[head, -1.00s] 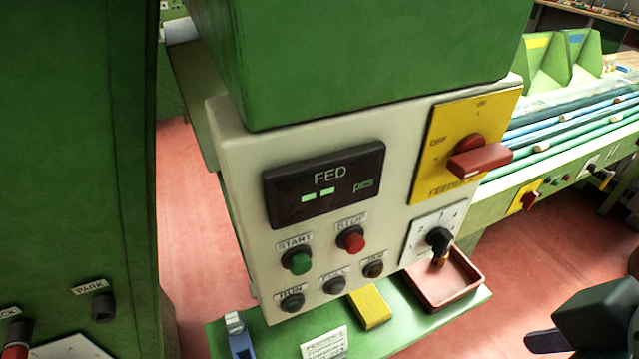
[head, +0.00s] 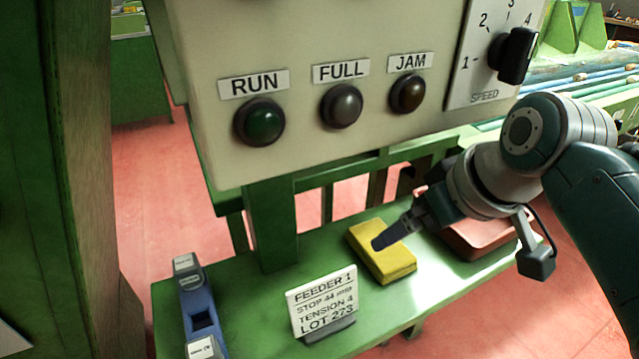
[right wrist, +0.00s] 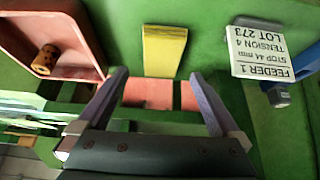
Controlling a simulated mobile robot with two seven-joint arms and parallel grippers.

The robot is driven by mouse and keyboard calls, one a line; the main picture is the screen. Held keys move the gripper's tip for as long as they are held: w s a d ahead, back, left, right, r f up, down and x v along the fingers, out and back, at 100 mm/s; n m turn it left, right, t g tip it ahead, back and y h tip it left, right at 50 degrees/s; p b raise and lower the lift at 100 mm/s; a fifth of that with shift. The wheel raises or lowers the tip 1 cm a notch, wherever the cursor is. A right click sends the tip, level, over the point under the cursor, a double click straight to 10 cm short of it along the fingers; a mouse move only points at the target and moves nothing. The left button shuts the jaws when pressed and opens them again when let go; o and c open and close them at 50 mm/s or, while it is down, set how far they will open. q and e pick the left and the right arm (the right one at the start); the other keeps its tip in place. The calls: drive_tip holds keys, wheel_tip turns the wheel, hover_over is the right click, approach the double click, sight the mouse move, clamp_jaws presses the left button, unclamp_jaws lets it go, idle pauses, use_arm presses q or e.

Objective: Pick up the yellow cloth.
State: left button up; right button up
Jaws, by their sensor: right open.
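The yellow cloth (head: 398,264) is a folded, block-like pad lying flat on the green shelf (head: 262,308) below the control panel. In the right wrist view the cloth (right wrist: 164,48) lies ahead of the fingertips, roughly centred between them. My right gripper (head: 388,236) reaches in from the right, and its dark finger covers part of the cloth in the head view. In the right wrist view the right gripper (right wrist: 158,82) is open with nothing between its fingers. I cannot tell its exact height above the cloth. My left gripper is not in view.
A lot sign (head: 322,303) stands at the front, and a blue device (head: 198,310) is at the left. The control panel (head: 300,60) overhangs the shelf.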

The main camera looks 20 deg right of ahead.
sight(389, 250)
drive_tip(key=b+x, duration=0.1)
drive_tip(key=x, duration=0.2)
drive_tip(key=b+x, duration=0.2)
drive_tip(key=x, duration=0.2)
drive_tip(key=shift+w+a+f, duration=0.2)
drive_tip(key=shift+f, duration=0.15)
drive_tip(key=c, duration=1.1)
drive_tip(key=shift+r, duration=0.5)
drive_tip(key=r+p, duration=0.1)
drive_tip(key=r, duration=0.1)
drive_tip(key=shift+s+d+r+p, duration=0.1)
drive_tip(key=shift+s+r+p, duration=0.25)
drive_tip(key=shift+r, duration=0.05)
drive_tip(key=s, duration=0.5)
drive_tip(key=s+d+p, duration=0.1)
drive_tip(key=s, duration=0.5)
drive_tip(key=s+d+p, duration=0.1)
drive_tip(key=s, duration=0.5)
drive_tip(key=shift+s+d+f, duration=0.1)
drive_tip(key=shift+d, duration=0.05)
